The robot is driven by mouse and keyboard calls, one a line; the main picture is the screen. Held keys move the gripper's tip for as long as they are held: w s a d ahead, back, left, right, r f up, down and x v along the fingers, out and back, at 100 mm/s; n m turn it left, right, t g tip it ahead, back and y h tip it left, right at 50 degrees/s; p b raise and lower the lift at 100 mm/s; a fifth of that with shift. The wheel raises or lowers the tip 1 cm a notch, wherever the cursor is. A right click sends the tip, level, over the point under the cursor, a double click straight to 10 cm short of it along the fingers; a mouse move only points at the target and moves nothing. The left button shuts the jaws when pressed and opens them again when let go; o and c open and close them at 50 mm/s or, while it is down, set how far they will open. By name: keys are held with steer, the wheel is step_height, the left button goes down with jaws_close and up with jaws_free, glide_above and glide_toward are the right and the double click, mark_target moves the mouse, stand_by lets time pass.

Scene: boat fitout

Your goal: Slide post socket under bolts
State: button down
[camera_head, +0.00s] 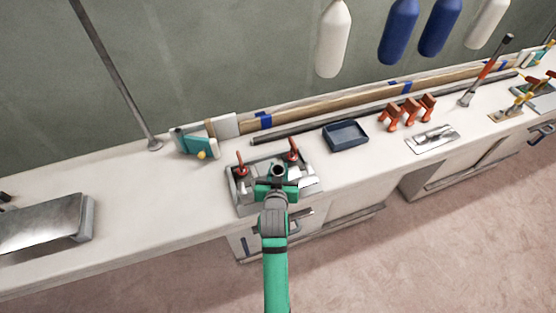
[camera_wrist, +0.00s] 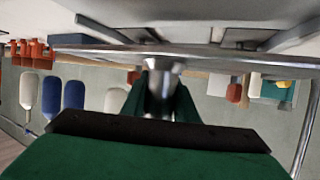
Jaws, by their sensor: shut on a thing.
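The post socket (camera_head: 278,169) is a short grey metal tube with a dark open top. It stands at the middle of a metal plate fixture (camera_head: 246,208) on the bench. My green gripper (camera_head: 276,188) is shut on the socket from the front side. In the wrist view, the socket (camera_wrist: 163,66) sits between the green jaws (camera_wrist: 166,100), close to the plate's edge (camera_wrist: 100,49). Two red-handled parts, left (camera_head: 240,166) and right (camera_head: 293,151), stand at the fixture's back corners. The bolts themselves are too small to make out, and the socket's base is hidden by my gripper.
A dark blue tray (camera_head: 345,136) and orange clamps (camera_head: 406,111) lie to the right. A long dark bar (camera_head: 310,129) lies behind. A teal-and-white block (camera_head: 199,145) and a slanted pole (camera_head: 118,75) are at the back left.

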mark_target(271, 155)
steer(key=shift+w+f, duration=0.1)
steer(key=shift+w, duration=0.1)
steer(key=shift+f, duration=2.75)
steer(key=shift+w+a, duration=0.45)
steer(key=shift+w, duration=0.9)
steer(key=shift+w+a, duration=0.45)
steer(key=shift+w, duration=0.85)
steer(key=shift+w+a, duration=0.45)
steer(key=shift+w, duration=0.9)
steer(key=shift+w+a+r, duration=0.4)
steer(key=shift+w+a, duration=0.1)
steer(key=shift+w, duration=0.15)
steer(key=shift+w+d, duration=0.15)
steer(key=shift+w, duration=0.05)
steer(key=shift+w+a+f, duration=0.25)
steer(key=shift+w+f, duration=0.1)
steer(key=shift+w, duration=0.05)
steer(key=shift+w+d, duration=0.1)
steer(key=shift+w, duration=0.05)
steer(key=shift+d, duration=0.2)
steer(key=c, duration=1.3)
jaws_free()
steer(key=shift+s+d+f, duration=0.1)
steer(key=shift+s+d, duration=0.1)
steer(key=shift+d, duration=0.15)
steer(key=shift+c, duration=0.2)
steer(key=shift+s+a, duration=0.2)
steer(key=shift+a, duration=0.45)
steer(key=shift+f, duration=0.1)
steer(key=shift+d, duration=0.3)
